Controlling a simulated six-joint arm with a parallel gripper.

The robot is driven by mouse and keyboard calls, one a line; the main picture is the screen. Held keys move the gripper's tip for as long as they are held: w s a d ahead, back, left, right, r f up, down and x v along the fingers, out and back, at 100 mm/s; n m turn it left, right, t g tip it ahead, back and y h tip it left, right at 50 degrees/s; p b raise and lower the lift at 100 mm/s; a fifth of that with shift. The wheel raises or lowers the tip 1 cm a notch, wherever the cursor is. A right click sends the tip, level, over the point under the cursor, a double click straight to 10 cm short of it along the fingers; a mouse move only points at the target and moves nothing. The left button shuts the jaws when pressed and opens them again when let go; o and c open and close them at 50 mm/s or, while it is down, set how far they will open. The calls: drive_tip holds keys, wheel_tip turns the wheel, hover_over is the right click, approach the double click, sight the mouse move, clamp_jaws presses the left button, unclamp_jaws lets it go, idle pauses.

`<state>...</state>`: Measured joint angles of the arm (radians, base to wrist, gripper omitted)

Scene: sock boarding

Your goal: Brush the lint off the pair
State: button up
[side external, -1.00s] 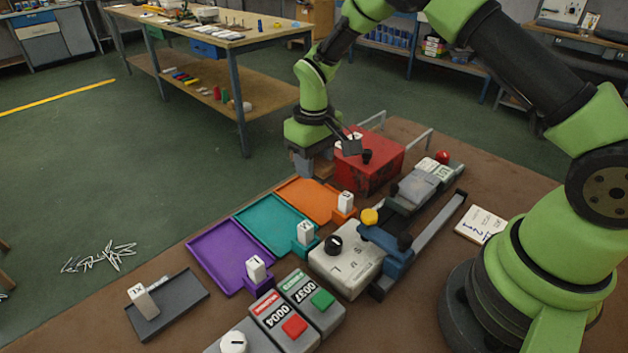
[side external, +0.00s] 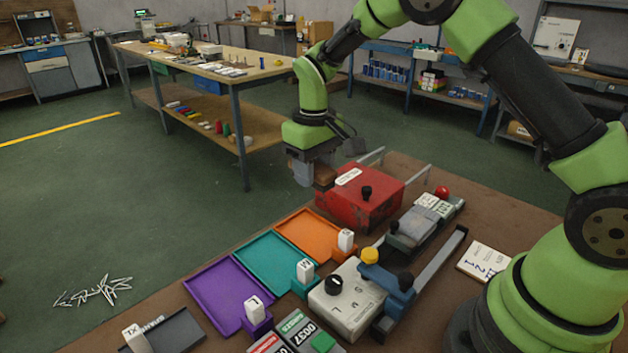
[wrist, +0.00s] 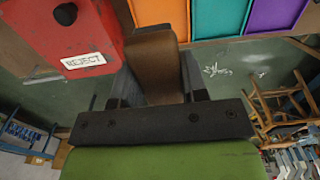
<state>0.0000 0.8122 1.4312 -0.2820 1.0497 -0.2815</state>
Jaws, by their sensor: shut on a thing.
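My gripper (side external: 312,176) is shut on a brown block (side external: 325,178), which looks like a brush back. The wrist view shows the brown block (wrist: 154,62) between my dark fingers. My gripper is just left of the red box (side external: 365,203) in the side view, near the table's far edge. I cannot make out the pair of socks or any lint. Purple (side external: 227,295), teal (side external: 270,262) and orange (side external: 310,230) trays lie in a row, each with a white tag block at its right side. A dark grey tray (side external: 180,330) with an XL tag is at the front left.
The red box reads REJECT in the wrist view (wrist: 88,58). A white dial box (side external: 345,315), a blue clamp-like part (side external: 395,298), a grey slide unit (side external: 415,225) and counters (side external: 300,330) crowd the table's right side. A written card (side external: 484,261) lies beside my base.

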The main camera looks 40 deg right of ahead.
sight(320, 163)
wheel_tip(320, 163, up, 3)
drive_tip(key=shift+r, duration=0.1)
drive_tip(key=shift+s+d+r+m, duration=0.1)
drive_tip(key=shift+s+d+m, duration=0.1)
drive_tip(key=shift+d+m, duration=0.3)
drive_tip(key=s+d+m, duration=1.3)
drive_tip(key=d+m, duration=0.1)
drive_tip(key=m, duration=0.3)
drive_tip(key=shift+w+f, duration=0.2)
drive_tip(key=shift+f, duration=3)
drive_tip(key=shift+w+f, duration=0.2)
drive_tip(key=shift+f, duration=2.95)
drive_tip(key=shift+s+f, duration=0.1)
drive_tip(key=shift+s, duration=0.25)
drive_tip(key=s, duration=0.1)
drive_tip(key=s+r, duration=0.1)
drive_tip(key=s, duration=0.1)
drive_tip(key=shift+r, duration=0.15)
drive_tip(key=shift+w, duration=1.9)
drive_tip(key=shift+d, duration=0.45)
drive_tip(key=shift+s, duration=1.95)
drive_tip(key=shift+w, duration=1.95)
drive_tip(key=shift+f, duration=0.2)
wheel_tip(320, 163, up, 7)
